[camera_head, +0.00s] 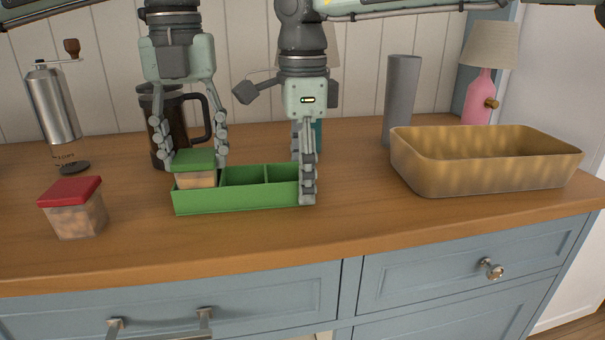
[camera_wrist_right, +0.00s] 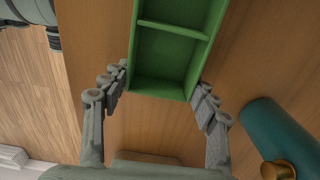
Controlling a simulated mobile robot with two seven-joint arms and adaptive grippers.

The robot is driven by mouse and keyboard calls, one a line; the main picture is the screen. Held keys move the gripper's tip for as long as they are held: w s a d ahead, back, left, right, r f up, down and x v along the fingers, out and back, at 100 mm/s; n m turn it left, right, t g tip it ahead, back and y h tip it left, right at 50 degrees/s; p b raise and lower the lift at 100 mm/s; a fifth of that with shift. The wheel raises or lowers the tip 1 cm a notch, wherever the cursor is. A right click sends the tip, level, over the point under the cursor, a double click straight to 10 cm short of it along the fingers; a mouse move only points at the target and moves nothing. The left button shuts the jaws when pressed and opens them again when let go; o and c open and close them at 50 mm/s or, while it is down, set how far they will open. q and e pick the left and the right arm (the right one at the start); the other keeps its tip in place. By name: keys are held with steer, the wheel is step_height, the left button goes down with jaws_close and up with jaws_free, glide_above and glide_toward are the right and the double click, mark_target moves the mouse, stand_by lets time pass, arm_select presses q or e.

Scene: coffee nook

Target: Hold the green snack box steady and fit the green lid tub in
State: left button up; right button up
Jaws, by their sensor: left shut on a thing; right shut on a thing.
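The green snack box (camera_head: 245,197) stands on the wooden counter, with dividers making compartments open at the top. My right gripper (camera_head: 307,188) is shut on its right end, a finger on each side; the box also shows in the right wrist view (camera_wrist_right: 160,86). The green lid tub (camera_head: 196,180), clear with tan contents, is upright at the leftmost compartment. My left gripper (camera_head: 193,155) is shut on it, fingers on either side of the lid. The tub's lower part is hidden behind the box's front wall, so I cannot tell whether it touches the bottom.
A red lid tub (camera_head: 74,208) stands at the left front. A grinder (camera_head: 53,112) and a dark jug (camera_head: 178,125) stand behind. A teal cylinder (camera_wrist_right: 281,137) is close to my right gripper. A grey vase (camera_head: 401,100), tan basket (camera_head: 485,172) and pink lamp (camera_head: 478,98) are at right.

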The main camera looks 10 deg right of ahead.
arm_select(q)
steer(key=shift+f, duration=0.45)
steer(key=o, duration=1.3)
steer(key=shift+c, duration=0.2)
step_height(320, 180, up, 12)
arm_select(e)
steer(key=o, duration=1.3)
